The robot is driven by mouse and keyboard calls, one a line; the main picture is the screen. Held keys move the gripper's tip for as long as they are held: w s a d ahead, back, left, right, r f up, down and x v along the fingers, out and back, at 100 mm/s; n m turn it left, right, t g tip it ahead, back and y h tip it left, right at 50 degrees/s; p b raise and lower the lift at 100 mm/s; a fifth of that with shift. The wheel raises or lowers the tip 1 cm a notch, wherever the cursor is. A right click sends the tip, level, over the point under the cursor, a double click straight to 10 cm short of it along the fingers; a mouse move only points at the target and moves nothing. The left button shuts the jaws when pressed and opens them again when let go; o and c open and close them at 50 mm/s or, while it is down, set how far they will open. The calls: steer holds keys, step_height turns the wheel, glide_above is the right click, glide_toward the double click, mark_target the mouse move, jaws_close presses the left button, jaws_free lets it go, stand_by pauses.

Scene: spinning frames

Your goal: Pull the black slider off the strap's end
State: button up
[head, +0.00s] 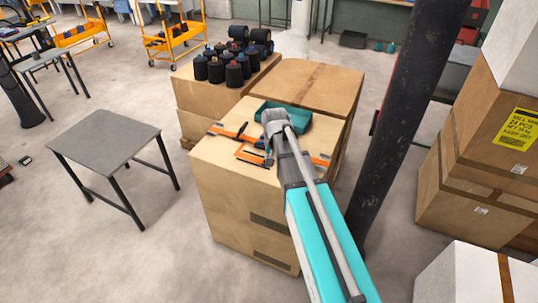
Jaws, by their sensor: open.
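Orange strap pieces lie on top of the front cardboard box. One strap piece (252,156) is left of my gripper, and another strap end (320,160) shows to its right. Small dark parts sit on or beside the straps. One dark piece (241,131) is near the left strap, but I cannot tell if it is the black slider. My gripper (268,158) is open and points down over the box top, close to the straps. My gripper and arm hide part of the straps, and contact is not clear.
A teal tray (296,118) is just behind my gripper. Several dark spools (233,72) stand on the box behind. A black column (405,115) rises to the right of my arm. A low grey table (105,137) stands left, with bare floor around it.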

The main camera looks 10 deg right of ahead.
steer(key=w+r+m+p, duration=0.2)
steer(key=w+m, duration=0.1)
steer(key=w, duration=1.1)
steer(key=shift+w+r+m, duration=0.15)
steer(key=shift+w+m, duration=0.2)
steer(key=shift+m, duration=0.05)
step_height(320, 180, down, 14)
steer(key=b, duration=1.4)
steer(key=shift+r, duration=0.1)
jaws_close()
